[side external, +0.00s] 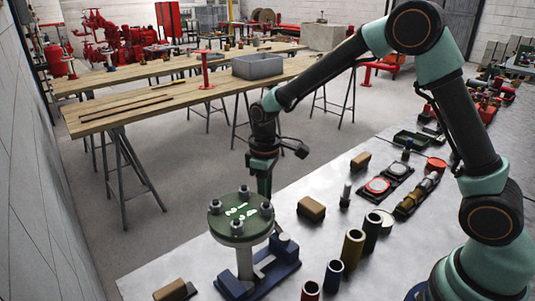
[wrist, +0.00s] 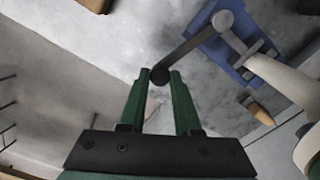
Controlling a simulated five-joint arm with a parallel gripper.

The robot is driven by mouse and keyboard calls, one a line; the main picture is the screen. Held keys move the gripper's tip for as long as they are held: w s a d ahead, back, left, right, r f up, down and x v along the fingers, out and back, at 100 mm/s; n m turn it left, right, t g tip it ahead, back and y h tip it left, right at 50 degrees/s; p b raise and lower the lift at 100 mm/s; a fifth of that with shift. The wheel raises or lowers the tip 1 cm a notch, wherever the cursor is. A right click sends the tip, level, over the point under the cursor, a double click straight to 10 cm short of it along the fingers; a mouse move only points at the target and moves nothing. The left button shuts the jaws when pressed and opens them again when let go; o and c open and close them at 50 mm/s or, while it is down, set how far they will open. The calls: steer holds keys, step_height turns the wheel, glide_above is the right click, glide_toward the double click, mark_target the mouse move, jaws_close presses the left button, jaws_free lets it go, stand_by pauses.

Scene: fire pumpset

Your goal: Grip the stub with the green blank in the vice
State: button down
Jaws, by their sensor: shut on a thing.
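The stub (side external: 244,262) is a pale upright pipe standing at the blue vice (side external: 283,268). On its top is the round green blank (side external: 238,222), with several bolts and pale marks. The vice (wrist: 228,58) and the pale stub (wrist: 283,76) also show in the wrist view. My gripper (side external: 265,192) points down behind the blank, which hides its fingertips in the side view. In the wrist view my gripper (wrist: 160,77) has its green fingers shut on the dark knobbed end of the vice handle (wrist: 188,50). Whether the vice jaws touch the stub is hidden.
A tan block (side external: 311,209) lies behind the vice, and another (side external: 175,289) at the front left.

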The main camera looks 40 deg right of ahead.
steer(key=shift+r, duration=0.1)
stand_by(0.8)
steer(key=s+d+m, duration=0.3)
steer(key=d+m, duration=0.2)
steer(key=m, duration=0.2)
steer(key=shift+s, duration=0.2)
stand_by(0.4)
steer(key=shift+d, duration=0.1)
steer(key=c, duration=0.6)
jaws_free()
step_height(320, 180, up, 12)
stand_by(0.3)
